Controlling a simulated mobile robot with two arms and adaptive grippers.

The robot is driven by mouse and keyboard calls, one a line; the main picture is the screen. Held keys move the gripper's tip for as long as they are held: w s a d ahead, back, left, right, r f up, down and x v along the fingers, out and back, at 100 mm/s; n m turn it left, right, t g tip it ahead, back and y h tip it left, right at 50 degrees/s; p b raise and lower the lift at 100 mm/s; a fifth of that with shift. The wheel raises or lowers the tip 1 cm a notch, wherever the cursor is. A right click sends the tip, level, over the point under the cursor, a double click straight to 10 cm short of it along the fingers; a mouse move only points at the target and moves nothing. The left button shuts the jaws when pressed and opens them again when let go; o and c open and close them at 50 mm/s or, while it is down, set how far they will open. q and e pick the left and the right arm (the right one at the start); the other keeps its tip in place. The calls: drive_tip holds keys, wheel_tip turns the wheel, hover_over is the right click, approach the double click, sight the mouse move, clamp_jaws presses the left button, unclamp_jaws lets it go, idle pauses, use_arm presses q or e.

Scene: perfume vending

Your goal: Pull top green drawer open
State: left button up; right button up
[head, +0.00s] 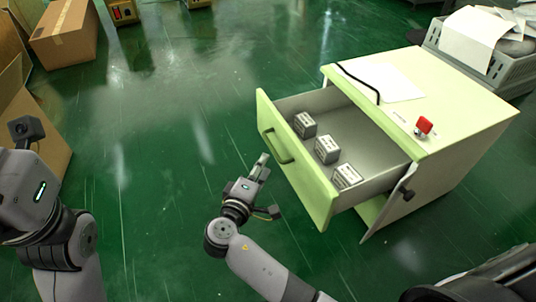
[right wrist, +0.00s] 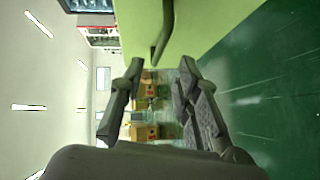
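The top green drawer (head: 312,190) is pulled out of the pale cabinet (head: 455,150). Its front carries a green handle (head: 281,147). Three small grey boxes sit inside: a far one (head: 305,124), a middle one (head: 327,150) and a near one (head: 346,176). My right gripper (head: 263,163) is just left of the drawer front, close to the handle. In the right wrist view its fingers (right wrist: 160,78) are spread with nothing between them; the handle (right wrist: 161,36) and green front (right wrist: 210,28) show beyond the tips. My left arm is at the left edge; its gripper does not show.
On the cabinet top lie a white sheet (head: 388,82), a black cable and a red button (head: 424,125). A grey crate with papers (head: 500,62) stands behind. Cardboard boxes (head: 65,32) are at the left. The green floor (head: 180,110) left of the drawer is clear.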

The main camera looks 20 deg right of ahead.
drive_tip(key=shift+v, duration=1.6)
